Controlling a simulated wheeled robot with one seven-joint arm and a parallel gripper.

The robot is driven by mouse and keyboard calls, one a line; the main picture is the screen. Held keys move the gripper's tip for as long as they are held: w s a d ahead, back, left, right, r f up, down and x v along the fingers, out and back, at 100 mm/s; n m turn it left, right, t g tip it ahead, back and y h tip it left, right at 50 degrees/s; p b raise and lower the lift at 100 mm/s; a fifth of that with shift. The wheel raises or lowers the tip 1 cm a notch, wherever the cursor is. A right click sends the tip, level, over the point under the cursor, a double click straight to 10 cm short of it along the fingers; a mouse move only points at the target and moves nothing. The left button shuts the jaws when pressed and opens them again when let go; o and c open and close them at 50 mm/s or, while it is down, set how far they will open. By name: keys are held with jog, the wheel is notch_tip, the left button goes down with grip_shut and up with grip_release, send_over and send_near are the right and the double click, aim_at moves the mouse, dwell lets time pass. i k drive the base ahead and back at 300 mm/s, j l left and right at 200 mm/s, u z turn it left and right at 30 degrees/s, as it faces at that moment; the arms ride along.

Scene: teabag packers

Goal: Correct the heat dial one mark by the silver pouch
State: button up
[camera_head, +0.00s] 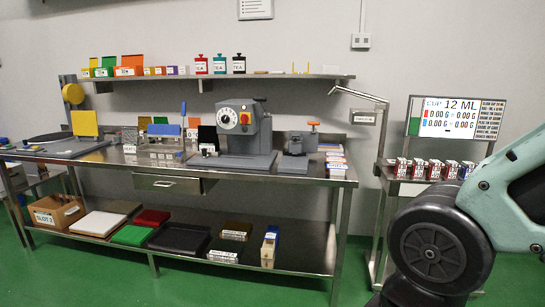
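A grey machine (251,138) stands on the steel bench, right of its middle. On its front is a round white dial (228,117) with a dark centre; its marks are too small to read. A smaller knob (245,118) sits to the right of that dial. Which of these is the heat dial I cannot tell for sure. I cannot pick out a silver pouch; small pale items (165,155) lie on the bench left of the machine, too small to identify. My gripper is not in view; only part of my arm shows at the right.
The steel bench (300,172) has a drawer (167,183) and a lower shelf with trays and a cardboard box (56,213). A smaller grey device (295,145) stands right of the machine. A cart with a screen (458,118) and several small boxes stands further right. Green floor is clear in front.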

aim_at(225, 118)
jog(key=i+u, duration=0.3)
jog(key=i, duration=0.15)
jog(key=i+l+u, duration=0.3)
jog(key=i+j, duration=0.05)
jog(key=i, duration=0.05)
